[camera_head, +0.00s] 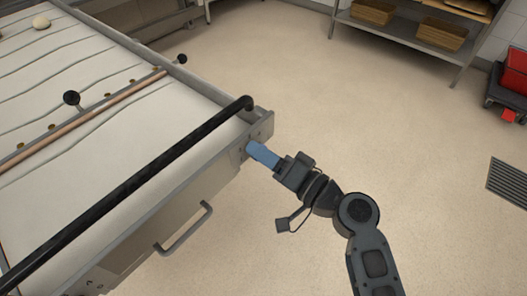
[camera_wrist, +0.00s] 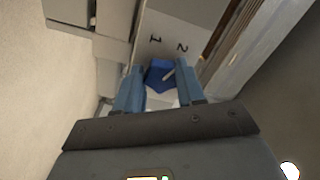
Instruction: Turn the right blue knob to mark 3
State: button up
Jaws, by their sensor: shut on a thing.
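A blue knob (camera_wrist: 158,75) sits on a pale panel (camera_wrist: 168,22) in the wrist view, between the blue fingers of my gripper (camera_wrist: 160,92). My gripper is shut on it. The knob has a light pointer line slanting up to the right. The marks 1 (camera_wrist: 155,38) and 2 (camera_wrist: 182,47) show on the panel above it; mark 3 cannot be made out. In the head view my gripper (camera_head: 256,150) reaches the near right corner of the oven unit (camera_head: 225,170), and the knob is hidden there.
A black bar (camera_head: 150,180) runs along the front edge of the oven unit, above a grey handle (camera_head: 186,230). A pale loading surface (camera_head: 60,60) lies behind it. A shelf with wooden trays (camera_head: 440,34) stands at the back.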

jog(key=shift+m+p, duration=2.8)
jog(key=shift+m, duration=3.6)
jog(key=o, duration=1)
jog(key=shift+o, duration=0.2)
jog(key=shift+s, duration=0.15)
jog(key=v, duration=0.7)
jog(key=shift+s+d, duration=0.2)
jog(key=shift+d, duration=0.15)
